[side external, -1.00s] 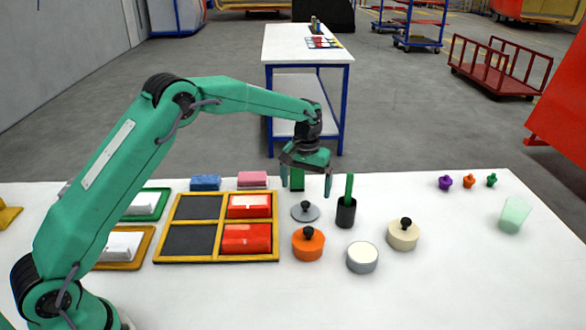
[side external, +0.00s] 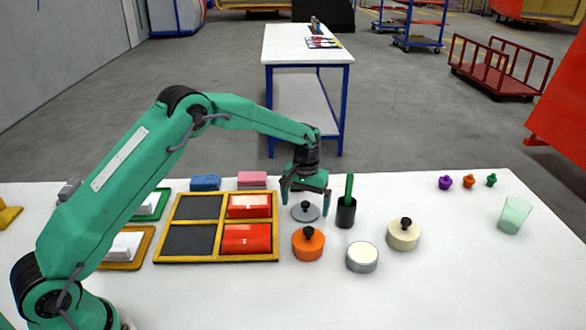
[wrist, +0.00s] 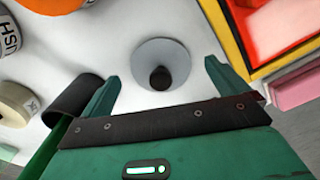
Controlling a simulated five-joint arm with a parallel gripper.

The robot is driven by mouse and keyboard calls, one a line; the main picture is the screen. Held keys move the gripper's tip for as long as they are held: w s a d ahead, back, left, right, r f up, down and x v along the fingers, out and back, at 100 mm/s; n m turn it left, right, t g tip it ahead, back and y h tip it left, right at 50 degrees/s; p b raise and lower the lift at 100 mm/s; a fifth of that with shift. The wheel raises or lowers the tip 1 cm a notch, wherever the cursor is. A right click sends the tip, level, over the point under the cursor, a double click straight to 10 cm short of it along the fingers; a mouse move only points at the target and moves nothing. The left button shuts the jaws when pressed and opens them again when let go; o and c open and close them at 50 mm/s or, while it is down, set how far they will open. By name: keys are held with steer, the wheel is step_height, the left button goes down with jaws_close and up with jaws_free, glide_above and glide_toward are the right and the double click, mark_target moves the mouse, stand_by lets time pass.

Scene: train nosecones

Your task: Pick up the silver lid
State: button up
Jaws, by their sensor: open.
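The silver lid (side external: 305,212) is a flat grey disc with a black knob, lying on the white table. In the wrist view the lid (wrist: 162,58) shows ahead of the fingers, its black knob between the two fingertips. My gripper (side external: 306,205) is open and empty, low over the lid, with one finger on each side of it. In the wrist view my gripper (wrist: 160,72) points down at the lid. I cannot tell the exact height of the fingertips above the table.
An orange pot (side external: 308,243), a white-topped tin (side external: 362,257) and a cream pot (side external: 403,234) are nearer the front. A yellow-framed tray (side external: 279,240) lies left; a pink block (side external: 252,180) is behind.

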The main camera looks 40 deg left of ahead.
steer(key=shift+f, duration=0.75)
steer(key=c, duration=1.1)
steer(key=shift+r, duration=0.1)
steer(key=shift+r, duration=0.35)
step_height(320, 180, up, 3)
steer(key=s+d+r, duration=0.2)
steer(key=d, duration=0.1)
steer(key=s+d+r, duration=0.2)
steer(key=d, duration=0.1)
steer(key=s+d+r, duration=0.2)
steer(key=d+r, duration=0.1)
steer(key=shift+s+d+r, duration=0.1)
steer(key=shift+s+d, duration=0.1)
steer(key=shift+d, duration=0.2)
